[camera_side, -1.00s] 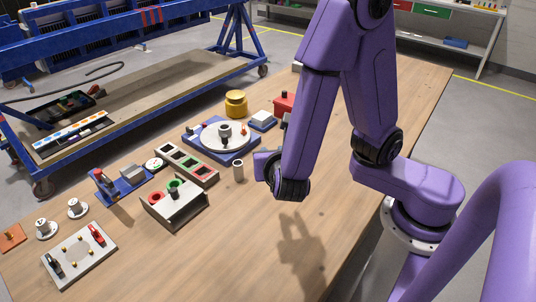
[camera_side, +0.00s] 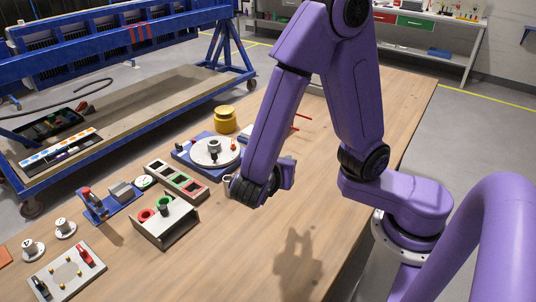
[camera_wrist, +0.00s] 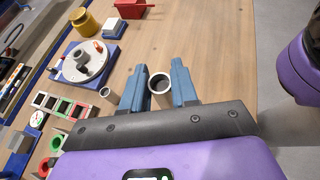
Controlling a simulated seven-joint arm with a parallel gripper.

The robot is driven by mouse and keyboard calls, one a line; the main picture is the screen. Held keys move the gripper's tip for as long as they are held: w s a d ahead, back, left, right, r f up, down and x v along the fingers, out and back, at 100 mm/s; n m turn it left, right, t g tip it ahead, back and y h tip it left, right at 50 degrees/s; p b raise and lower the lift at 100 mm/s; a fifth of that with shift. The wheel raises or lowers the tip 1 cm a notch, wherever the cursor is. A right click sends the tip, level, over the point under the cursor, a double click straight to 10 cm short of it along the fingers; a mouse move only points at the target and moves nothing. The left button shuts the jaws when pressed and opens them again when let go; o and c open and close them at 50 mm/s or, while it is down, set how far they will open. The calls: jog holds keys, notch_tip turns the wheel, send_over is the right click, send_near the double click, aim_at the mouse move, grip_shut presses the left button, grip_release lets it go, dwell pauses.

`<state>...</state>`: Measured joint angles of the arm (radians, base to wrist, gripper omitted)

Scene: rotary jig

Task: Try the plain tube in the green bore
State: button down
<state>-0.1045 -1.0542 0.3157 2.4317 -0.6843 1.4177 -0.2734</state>
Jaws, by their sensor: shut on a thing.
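The green bore (camera_side: 164,204) is a green ring on top of a grey stand (camera_side: 178,222), beside a red ring (camera_side: 147,215). The green bore (camera_wrist: 57,143) is at lower left in the wrist view, apart from the held tube.
A tray with red and green pockets (camera_side: 176,180) lies behind the stand. A blue-based turntable (camera_side: 214,152) and a yellow pot (camera_side: 224,120) stand further back. The table right of the stand is clear.

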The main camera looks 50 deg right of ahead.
jog(key=s+a+f+m+g+y, duration=0.2)
jog(key=a+m+g+y, duration=0.2)
jog(key=m+g, duration=0.45)
jog(key=s+a+f+m+g+y, duration=0.25)
jog(key=a+m+g, duration=0.25)
jog(key=m+g, duration=0.35)
jog(key=w+a+m+y, duration=0.5)
jog(key=m+y, duration=0.2)
jog(key=y, duration=0.1)
jog(key=w+a+r+m+t+y, duration=0.1)
jog(key=w+a+m+t+y, duration=0.15)
jog(key=w+m+y, duration=0.2)
jog(key=w+a+r+m+t+y, duration=0.1)
jog(key=w+r+m+t+y, duration=0.1)
jog(key=w+m+t+y, duration=0.25)
jog(key=w+d+r+m+t, duration=0.2)
jog(key=w+m+t, duration=0.25)
jog(key=w, duration=0.45)
jog(key=w+d+r+m+t, duration=0.2)
jog(key=w+m+t, duration=0.25)
jog(key=w, duration=0.35)
jog(key=shift+m+y, duration=0.45)
jog(key=shift+m, duration=0.05)
jog(key=shift+w+f, duration=0.2)
jog(key=shift+f, duration=3.15)
jog(key=shift+w+f, duration=0.15)
jog(key=shift+f, duration=3.2)
jog(key=shift+f, duration=0.3)
